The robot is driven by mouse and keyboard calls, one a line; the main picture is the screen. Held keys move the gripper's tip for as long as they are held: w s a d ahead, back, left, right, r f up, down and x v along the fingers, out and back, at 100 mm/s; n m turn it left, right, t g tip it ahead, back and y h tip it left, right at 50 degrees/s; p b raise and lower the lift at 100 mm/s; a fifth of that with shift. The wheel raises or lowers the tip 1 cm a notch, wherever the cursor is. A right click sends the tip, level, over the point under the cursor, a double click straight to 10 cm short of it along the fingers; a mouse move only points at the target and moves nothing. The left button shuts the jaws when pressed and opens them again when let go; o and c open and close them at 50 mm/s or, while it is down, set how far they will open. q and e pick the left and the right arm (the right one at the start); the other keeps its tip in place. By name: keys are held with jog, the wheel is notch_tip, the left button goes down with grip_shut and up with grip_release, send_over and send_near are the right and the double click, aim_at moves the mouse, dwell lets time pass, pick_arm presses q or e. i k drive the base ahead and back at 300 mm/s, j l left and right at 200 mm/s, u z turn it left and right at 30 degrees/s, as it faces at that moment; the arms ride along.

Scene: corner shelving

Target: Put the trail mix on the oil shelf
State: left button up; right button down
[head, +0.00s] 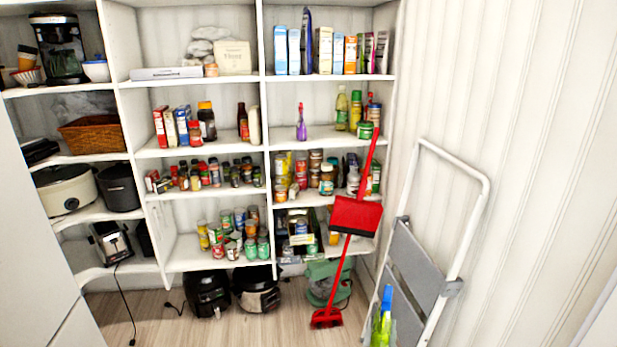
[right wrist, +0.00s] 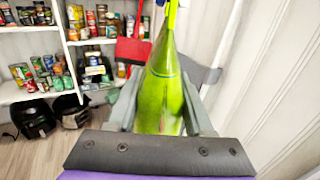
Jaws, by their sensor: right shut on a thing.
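My right gripper (right wrist: 165,115) is shut on a green bottle-shaped thing (right wrist: 160,85), narrow at the top and wide lower down, with its label not readable. In the head view a green thing with a blue part (head: 383,318) shows at the bottom edge, in front of the stepladder; it looks like the same one. No package can be read as trail mix. Bottles that look like oil (head: 342,108) stand on the right bay's second shelf (head: 322,137), with a green-lidded jar (head: 365,130) at its front right. My left gripper is out of view.
A red broom and dustpan (head: 355,215) lean across the right bay's lower shelves. A folded stepladder (head: 425,260) leans at the right wall. The second shelf has bare room around a purple bottle (head: 301,125). Black appliances (head: 208,293) stand on the floor.

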aim_at(330, 138)
jog(key=i+u, duration=0.15)
jog(key=i, duration=0.4)
jog(key=i+l+u, duration=0.2)
jog(key=i, duration=0.35)
jog(key=i+l+u, duration=0.15)
jog(key=i, duration=0.4)
jog(key=i+l+u, duration=0.15)
jog(key=i, duration=0.35)
